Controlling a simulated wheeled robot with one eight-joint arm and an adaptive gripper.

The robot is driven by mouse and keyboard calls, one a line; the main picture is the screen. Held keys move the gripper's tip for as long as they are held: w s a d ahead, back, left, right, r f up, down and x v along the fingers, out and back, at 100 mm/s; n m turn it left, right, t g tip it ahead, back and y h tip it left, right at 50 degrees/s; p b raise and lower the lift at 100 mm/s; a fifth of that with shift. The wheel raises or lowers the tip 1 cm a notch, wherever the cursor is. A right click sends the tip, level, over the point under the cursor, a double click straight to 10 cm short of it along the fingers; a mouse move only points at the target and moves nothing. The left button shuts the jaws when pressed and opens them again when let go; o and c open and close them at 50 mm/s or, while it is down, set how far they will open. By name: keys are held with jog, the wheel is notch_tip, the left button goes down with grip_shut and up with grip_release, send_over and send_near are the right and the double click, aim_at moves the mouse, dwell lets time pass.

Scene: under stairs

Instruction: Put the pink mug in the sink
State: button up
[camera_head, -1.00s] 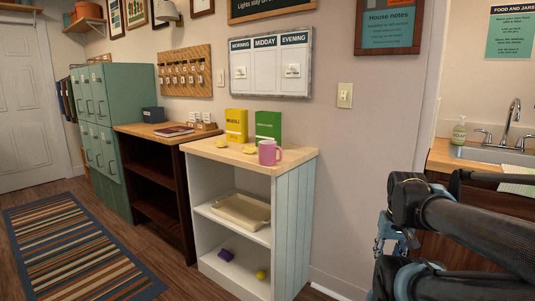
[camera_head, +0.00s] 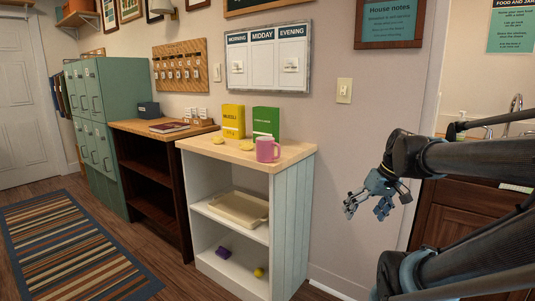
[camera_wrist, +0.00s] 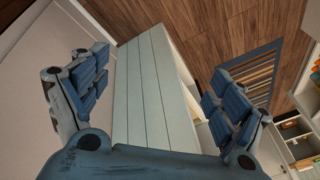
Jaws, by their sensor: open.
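The pink mug (camera_head: 267,149) stands upright on the wooden top of the white shelf unit (camera_head: 292,155), near its right front corner, with its handle to the right. My gripper (camera_head: 367,204) is open and empty, to the right of the shelf unit and lower than the mug, apart from both. In the wrist view my gripper's fingers (camera_wrist: 158,92) are spread wide, with the unit's pale panelled side (camera_wrist: 150,85) between them. The mug is not seen in the wrist view. The sink is mostly hidden behind my arm at the right; its faucet (camera_head: 516,105) shows.
A yellow box (camera_head: 233,121), a green box (camera_head: 266,122) and two yellow round items (camera_head: 219,140) share the shelf top. A tray (camera_head: 240,208) lies on the shelf below. A dark bookcase (camera_head: 150,190) adjoins on the left. A striped rug (camera_head: 75,245) covers the floor.

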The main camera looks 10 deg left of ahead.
jog(key=w+a+r+n+y, duration=0.6)
jog(key=w+a+r+n, duration=0.1)
jog(key=w+a+r, duration=0.55)
jog(key=n+g+y, duration=0.2)
jog(key=n+y, duration=0.2)
jog(key=n, duration=0.2)
send_near(265, 145)
jog(key=w+d+r, duration=0.3)
jog(key=w+d, duration=0.1)
jog(key=d, duration=0.2)
jog(key=x, duration=1.7)
jog(key=c, duration=1.5)
